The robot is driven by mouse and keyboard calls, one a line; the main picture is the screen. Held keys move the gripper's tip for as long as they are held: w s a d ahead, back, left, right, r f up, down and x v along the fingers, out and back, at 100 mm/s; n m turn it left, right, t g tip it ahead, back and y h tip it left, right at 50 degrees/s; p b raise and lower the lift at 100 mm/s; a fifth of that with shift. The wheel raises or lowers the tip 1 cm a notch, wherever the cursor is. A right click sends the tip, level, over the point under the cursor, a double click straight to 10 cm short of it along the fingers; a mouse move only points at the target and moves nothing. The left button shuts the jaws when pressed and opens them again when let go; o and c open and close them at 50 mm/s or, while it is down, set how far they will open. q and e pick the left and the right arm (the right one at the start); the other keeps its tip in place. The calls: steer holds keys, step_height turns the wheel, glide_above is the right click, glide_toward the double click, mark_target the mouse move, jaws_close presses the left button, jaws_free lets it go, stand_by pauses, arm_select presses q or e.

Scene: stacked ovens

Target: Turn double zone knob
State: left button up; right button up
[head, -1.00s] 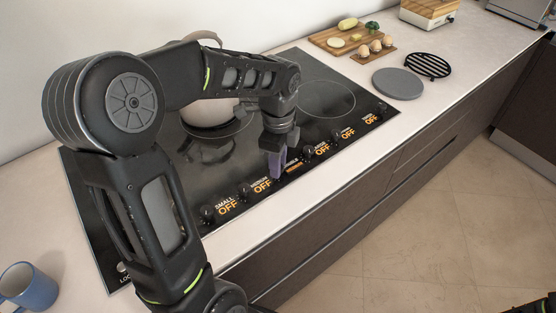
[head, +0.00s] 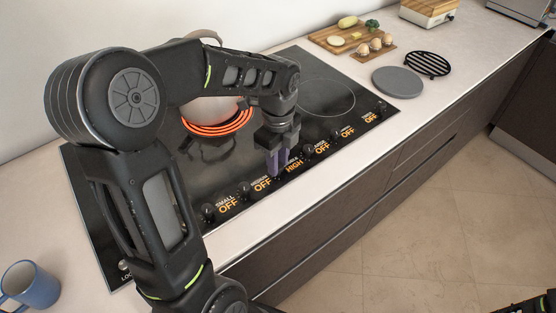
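The black cooktop (head: 130,235) has a row of knobs along its front edge, each with a lit label. My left gripper (head: 278,165) points down at the knob whose label reads HIGH (head: 294,167). Its purple fingers hide that knob, so I cannot see whether they are closed on it. The small zone name above HIGH is too small and covered to read. The other labels read OFF, including the small zone knob (head: 208,211) at the left end. A burner ring (head: 218,127) glows orange behind my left arm. My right gripper is not in view.
A pan stands at the back, mostly behind my arm. A blue mug (head: 30,287) is at the lower left. On the counter to the right are a grey disc (head: 397,82), a black trivet (head: 427,65) and a cutting board (head: 325,43) with food. The floor at right is clear.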

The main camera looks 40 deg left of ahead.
arm_select(q)
steer(key=o, duration=0.4)
steer(key=shift+o, duration=0.2)
step_height(320, 180, up, 8)
steer(key=shift+f+b, duration=0.1)
steer(key=shift+b, duration=0.2)
stand_by(0.5)
